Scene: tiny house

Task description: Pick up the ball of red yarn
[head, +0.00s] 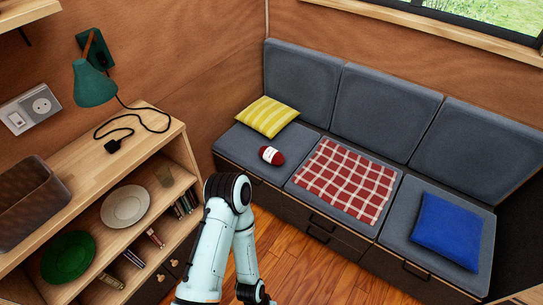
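The ball of red yarn (277,159) has a white label band and lies on the left seat cushion (238,147) of the grey bench, near its front right part. It sits between the yellow striped pillow and the red checked blanket. One of my arms rises from the bottom middle of the head view and bends back down, apart from the yarn. Its hand is cut off by the bottom edge. Neither of my grippers shows.
A yellow striped pillow (267,117), a red checked blanket (346,180) and a blue pillow (447,230) lie on the bench. Wooden floor (312,268) shows before the bench.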

